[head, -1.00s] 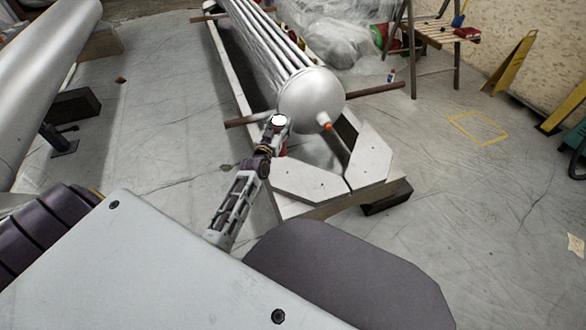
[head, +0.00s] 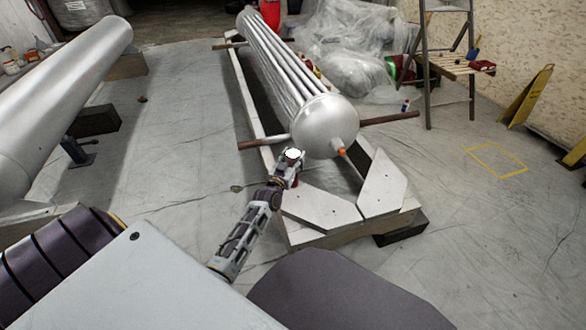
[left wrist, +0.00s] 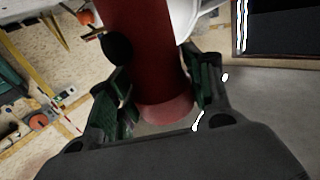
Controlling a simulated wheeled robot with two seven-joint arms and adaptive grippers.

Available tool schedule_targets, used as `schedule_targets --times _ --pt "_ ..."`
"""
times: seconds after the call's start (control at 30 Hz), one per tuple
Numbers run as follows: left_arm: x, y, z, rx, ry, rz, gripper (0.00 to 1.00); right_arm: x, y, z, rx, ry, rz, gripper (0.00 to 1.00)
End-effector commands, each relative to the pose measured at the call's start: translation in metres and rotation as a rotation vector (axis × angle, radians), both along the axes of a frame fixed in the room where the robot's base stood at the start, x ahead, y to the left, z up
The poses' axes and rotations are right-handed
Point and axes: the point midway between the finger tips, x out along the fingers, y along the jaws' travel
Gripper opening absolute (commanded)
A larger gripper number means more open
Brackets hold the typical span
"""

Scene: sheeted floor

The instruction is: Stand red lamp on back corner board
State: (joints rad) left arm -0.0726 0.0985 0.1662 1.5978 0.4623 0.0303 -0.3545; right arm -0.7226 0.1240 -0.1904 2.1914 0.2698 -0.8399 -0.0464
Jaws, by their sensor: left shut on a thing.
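The red lamp shows in the left wrist view as a thick red cylinder (left wrist: 145,55) between the fingers of my left gripper (left wrist: 158,98), which is shut on it. In the head view the lamp's bright white face (head: 293,153) shows above my left gripper (head: 287,170), with a little red below; the rest is hidden. Two pale angled corner boards, a left one (head: 322,209) and a right one (head: 383,184), lie on the near end of the wooden cradle. The lamp appears near the left board's far edge; contact cannot be told. My right gripper is not in view.
A silver tank (head: 325,125) with pipes and an orange-tipped nozzle (head: 341,152) lies just beyond the boards. A brown bar (head: 262,142) sticks out left of the cradle. Another silver cylinder (head: 60,95) lies far left. The sheeted floor at right is mostly clear.

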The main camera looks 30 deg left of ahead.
Motion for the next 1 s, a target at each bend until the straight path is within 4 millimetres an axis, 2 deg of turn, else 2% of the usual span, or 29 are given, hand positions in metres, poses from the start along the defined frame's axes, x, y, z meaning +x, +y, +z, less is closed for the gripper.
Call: schedule_targets --times 0.17,0.63,1.0 --pt "0.000 0.000 -0.004 0.000 -0.001 0.000 0.09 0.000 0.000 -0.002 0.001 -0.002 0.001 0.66" --pt "0.000 0.000 -0.045 0.000 -0.001 0.000 0.09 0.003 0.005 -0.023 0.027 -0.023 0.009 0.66" --pt "0.000 0.000 -0.049 0.000 -0.001 0.000 0.09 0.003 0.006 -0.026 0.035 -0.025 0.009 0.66"
